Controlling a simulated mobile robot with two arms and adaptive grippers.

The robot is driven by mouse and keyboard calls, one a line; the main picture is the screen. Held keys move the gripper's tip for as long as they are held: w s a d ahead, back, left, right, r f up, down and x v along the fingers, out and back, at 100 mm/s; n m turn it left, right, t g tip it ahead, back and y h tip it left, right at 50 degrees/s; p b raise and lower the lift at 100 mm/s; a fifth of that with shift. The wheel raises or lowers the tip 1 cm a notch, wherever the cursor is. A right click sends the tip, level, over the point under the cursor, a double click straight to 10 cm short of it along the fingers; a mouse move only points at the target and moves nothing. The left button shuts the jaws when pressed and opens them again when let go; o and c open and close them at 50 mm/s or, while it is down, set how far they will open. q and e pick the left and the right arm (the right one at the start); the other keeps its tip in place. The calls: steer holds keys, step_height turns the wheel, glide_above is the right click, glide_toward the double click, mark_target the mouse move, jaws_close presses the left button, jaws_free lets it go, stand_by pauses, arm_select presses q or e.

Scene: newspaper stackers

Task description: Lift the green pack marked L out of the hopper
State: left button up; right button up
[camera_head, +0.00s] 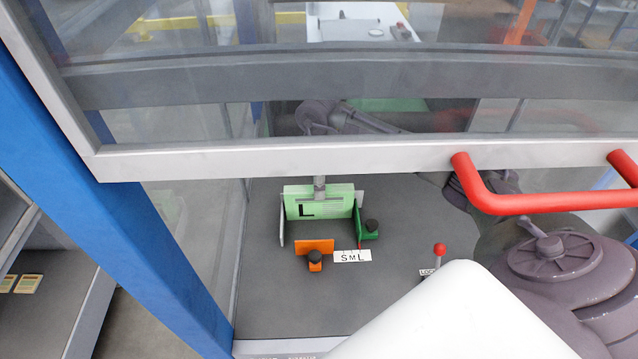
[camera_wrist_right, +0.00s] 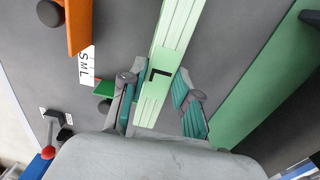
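The light green pack marked L (camera_head: 320,203) stands upright in the hopper behind the glass guard, between thin grey side plates. In the right wrist view the pack (camera_wrist_right: 178,40) runs up between my two teal finger pads. My right gripper (camera_wrist_right: 158,92) is open around the pack's near end, with a gap visible at the right finger. Only a grey finger of my right gripper (camera_head: 319,187) shows at the pack's top; the guard's frame hides the rest. My left gripper is not in view.
The guard's white lower rail (camera_head: 300,158) and red handle (camera_head: 530,203) cross above the hopper. An orange stop (camera_head: 314,248), a dark green stop (camera_head: 366,225), an SML label (camera_head: 352,256) and a red-knobbed lever (camera_head: 439,250) sit on the grey deck.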

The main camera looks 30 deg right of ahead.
jaws_close()
steer(key=shift+r, duration=0.15)
